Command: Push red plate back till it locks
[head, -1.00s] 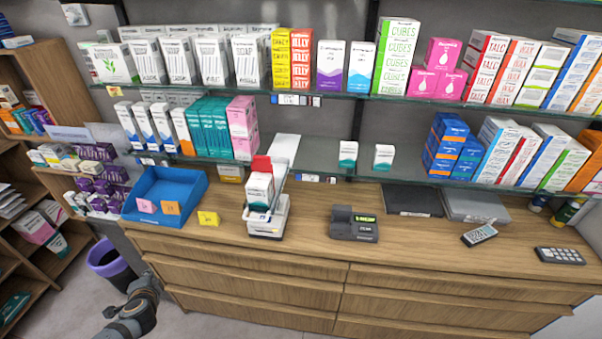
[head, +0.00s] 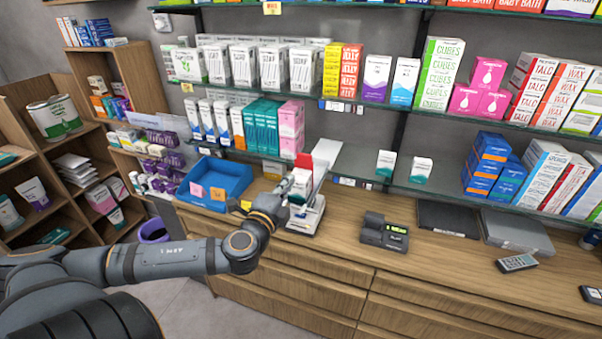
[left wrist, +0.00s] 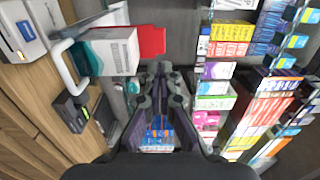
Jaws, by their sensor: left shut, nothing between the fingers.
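The red plate (head: 304,161) stands upright behind a small white and teal box on a white device (head: 308,219) on the counter. In the left wrist view the red plate (left wrist: 152,41) shows beside the white and teal box (left wrist: 115,48). My left gripper (head: 288,184) is shut and empty, just in front of and left of the box in the head view, and partly covers it. In the left wrist view the closed fingertips (left wrist: 160,72) are close to the plate's edge; I cannot tell whether they touch it. My right gripper is not in view.
A blue tray (head: 235,177) stands left of the device, and a black card terminal (head: 384,233) stands right of it. A glass shelf (head: 350,163) with boxes hangs behind and above. Bare counter (head: 340,222) lies between device and terminal.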

